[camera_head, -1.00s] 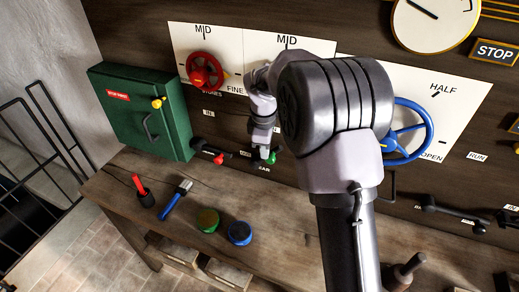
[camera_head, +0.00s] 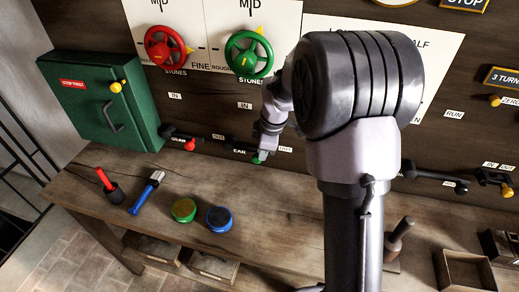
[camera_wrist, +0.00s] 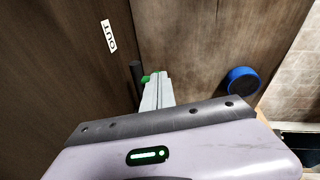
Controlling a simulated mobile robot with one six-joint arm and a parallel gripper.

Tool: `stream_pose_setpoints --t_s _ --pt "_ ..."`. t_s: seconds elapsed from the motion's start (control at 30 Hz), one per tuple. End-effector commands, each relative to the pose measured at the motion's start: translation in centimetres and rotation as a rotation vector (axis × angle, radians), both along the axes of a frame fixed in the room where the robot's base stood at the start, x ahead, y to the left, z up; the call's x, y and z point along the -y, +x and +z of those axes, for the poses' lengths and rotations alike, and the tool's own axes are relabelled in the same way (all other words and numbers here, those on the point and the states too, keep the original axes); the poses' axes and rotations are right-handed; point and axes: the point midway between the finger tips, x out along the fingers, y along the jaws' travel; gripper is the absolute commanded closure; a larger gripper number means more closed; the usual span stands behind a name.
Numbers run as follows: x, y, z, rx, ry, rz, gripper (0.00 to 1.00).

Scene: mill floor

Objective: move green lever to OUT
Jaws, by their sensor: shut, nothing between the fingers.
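The green lever's knob (camera_head: 259,157) shows low on the dark panel in the head view, just below my gripper (camera_head: 264,149). Its dark bar seems to point right toward the OUT label (camera_head: 286,149), much like the red lever beside it. Part of it is hidden by my gripper. In the wrist view, the green knob (camera_wrist: 145,78) and a dark bar (camera_wrist: 136,76) show close beside my shut, empty fingers (camera_wrist: 157,80). I cannot tell whether they touch. The OUT label (camera_wrist: 109,36) is up and left of them there.
The red lever (camera_head: 197,140) is to the left. The green handwheel (camera_head: 248,54) and red handwheel (camera_head: 166,47) are above. A green box (camera_head: 95,105) hangs left.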

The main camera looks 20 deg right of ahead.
Motion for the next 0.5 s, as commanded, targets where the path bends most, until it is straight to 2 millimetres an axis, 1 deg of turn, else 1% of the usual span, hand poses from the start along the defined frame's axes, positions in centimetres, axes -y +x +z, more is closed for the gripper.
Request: stream_pose_setpoints --t_s 0.03,0.2,0.5 --pt "0.08 -0.05 -0.38 0.0 0.0 0.0 1.0" --pt "0.24 -0.16 -0.92 0.0 -0.001 0.001 1.0" --pt "0.32 -0.36 -1.36 -0.004 0.0 0.0 1.0"
